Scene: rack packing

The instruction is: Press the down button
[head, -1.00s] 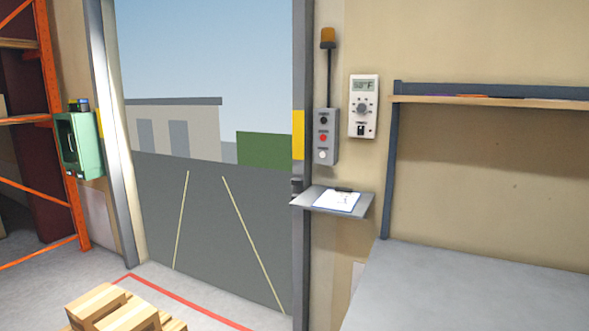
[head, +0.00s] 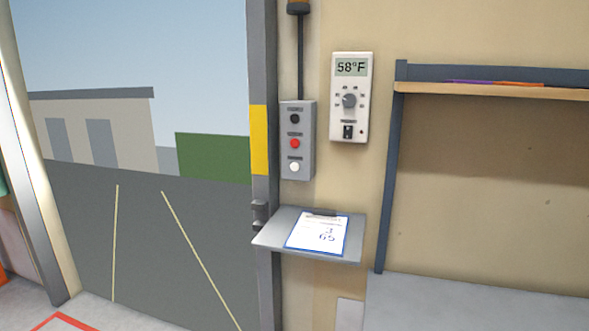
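A grey button box (head: 297,141) is fixed to the wall just right of the open doorway. It carries a black button (head: 295,118) at the top, a red button (head: 295,143) in the middle and a white button (head: 294,167) at the bottom. Each button has a small label above it, too small to read. My gripper is not in view.
A thermostat (head: 350,97) reading 58°F hangs right of the box. Below the box, a grey shelf (head: 342,254) juts out, holding a clipboard (head: 318,235). A bench (head: 470,303) with an upper shelf (head: 490,91) stands at the right. The doorway's post (head: 265,215) is close left.

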